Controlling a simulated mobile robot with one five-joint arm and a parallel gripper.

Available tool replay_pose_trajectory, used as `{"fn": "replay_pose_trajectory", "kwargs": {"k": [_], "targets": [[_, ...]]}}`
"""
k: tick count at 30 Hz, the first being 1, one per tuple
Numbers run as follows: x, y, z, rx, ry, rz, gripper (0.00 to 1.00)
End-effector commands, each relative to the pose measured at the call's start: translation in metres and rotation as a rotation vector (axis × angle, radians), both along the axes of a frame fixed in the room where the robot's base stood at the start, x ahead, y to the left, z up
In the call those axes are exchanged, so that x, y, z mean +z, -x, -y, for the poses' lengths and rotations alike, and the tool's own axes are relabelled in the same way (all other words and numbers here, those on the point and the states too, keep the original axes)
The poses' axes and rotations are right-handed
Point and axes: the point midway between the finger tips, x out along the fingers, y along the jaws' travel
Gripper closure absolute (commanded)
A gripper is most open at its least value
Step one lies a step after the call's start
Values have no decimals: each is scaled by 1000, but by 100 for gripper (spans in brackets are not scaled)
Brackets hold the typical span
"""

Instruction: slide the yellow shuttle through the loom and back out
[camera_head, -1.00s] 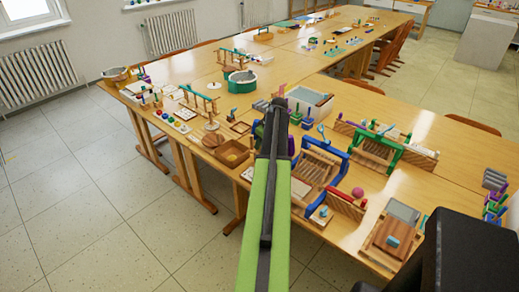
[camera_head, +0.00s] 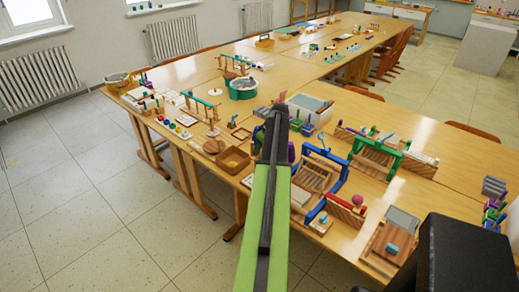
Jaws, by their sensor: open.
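A blue-framed wooden loom (camera_head: 338,160) stands on the near table, right of my gripper. A green-framed wooden loom (camera_head: 376,157) stands behind it to the right. I cannot tell which of them the task means. I cannot make out a yellow shuttle among the small things. My gripper (camera_head: 277,112) is at the far end of my green and dark arm, seen from behind, over the near table. It is open, with nothing visible in it. My arm hides part of the table and part of the blue loom's left side.
A pink ball (camera_head: 357,199) and a wooden block with a blue piece (camera_head: 387,246) lie in front. A wooden box (camera_head: 234,160) and a grey-topped bin (camera_head: 308,109) stand close to my gripper. The floor (camera_head: 90,200) at left is clear.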

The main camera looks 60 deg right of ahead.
Motion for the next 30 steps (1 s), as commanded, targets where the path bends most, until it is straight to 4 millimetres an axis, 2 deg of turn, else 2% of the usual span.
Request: {"fn": "replay_pose_trajectory", "kwargs": {"k": [1, 18, 22, 30], "targets": [[15, 3, -1, 0, 0, 0, 58], [138, 51, -13, -2, -1, 1, 58], [150, 57, -14, -1, 0, 1, 58], [149, 59, -14, -1, -1, 1, 58]]}}
